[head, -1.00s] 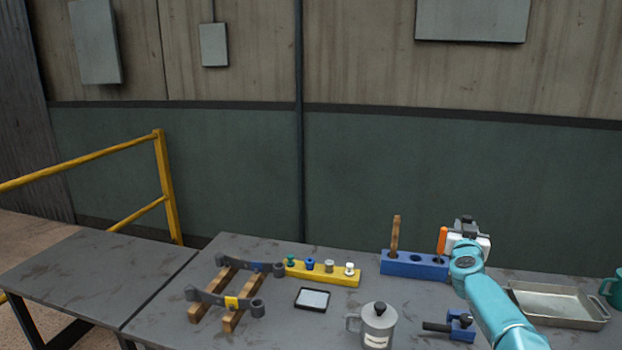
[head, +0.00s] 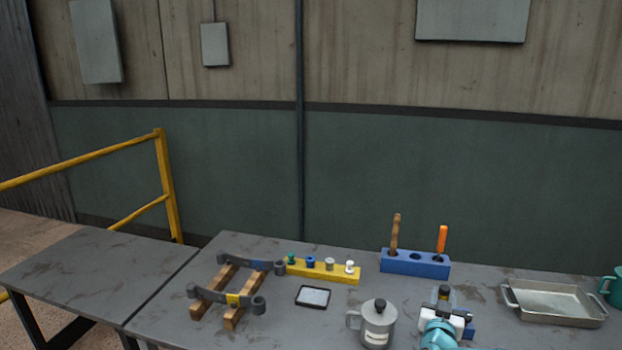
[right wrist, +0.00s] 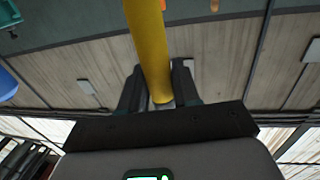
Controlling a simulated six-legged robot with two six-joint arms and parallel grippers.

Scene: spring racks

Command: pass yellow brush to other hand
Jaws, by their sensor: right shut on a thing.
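The yellow brush (right wrist: 150,50) shows in the right wrist view as a smooth yellow handle running up from between the fingers and out of the top of the frame. Its bristles are not in sight. My right gripper (right wrist: 158,92) is shut on the handle. In the head view my right gripper (head: 443,296) is low over the table's front right part, beside the grey lidded mug, and I cannot make out the brush there. My left gripper is in neither view.
A blue block (head: 400,264) holds a brown-handled and an orange-handled tool. A grey lidded mug (head: 377,328), dark framed pad (head: 313,296), yellow peg block (head: 325,274), wooden rack (head: 228,312) and metal tray (head: 555,304) share the table. The left table (head: 90,270) is bare.

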